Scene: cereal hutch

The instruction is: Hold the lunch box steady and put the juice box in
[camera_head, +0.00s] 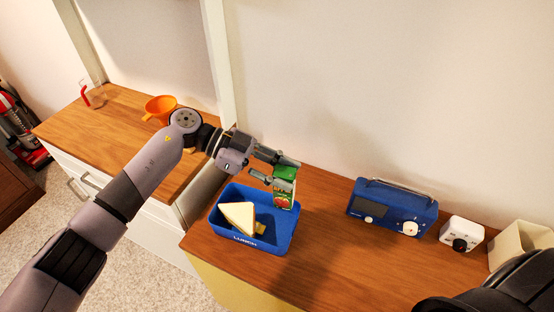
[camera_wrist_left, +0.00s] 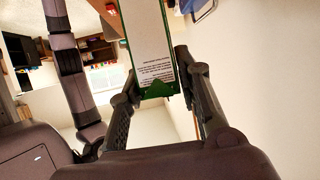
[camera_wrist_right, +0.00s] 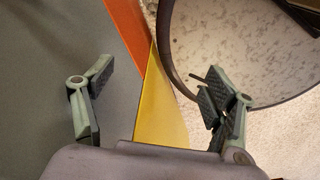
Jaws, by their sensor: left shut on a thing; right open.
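The blue lunch box (camera_head: 290,236) stands open on the wooden counter, with "LUNCH" on its front. A sandwich half (camera_head: 238,217) and a small yellow piece (camera_head: 261,228) lie in it. My left gripper (camera_head: 284,172) is shut on the green juice box (camera_head: 284,188), upright at the lunch box's back right corner. Whether its bottom is inside or behind the rim I cannot tell. The left wrist view shows the juice box (camera_wrist_left: 150,45) between both fingers. My right gripper (camera_wrist_right: 158,105) is open and empty in the right wrist view, away from the lunch box.
A blue radio (camera_head: 392,208), a white cube-shaped device (camera_head: 461,234) and a cream container (camera_head: 518,240) stand to the right along the wall. An orange funnel (camera_head: 160,106) and a clear jug with a red handle (camera_head: 95,97) are on the left counter. Counter between lunch box and radio is clear.

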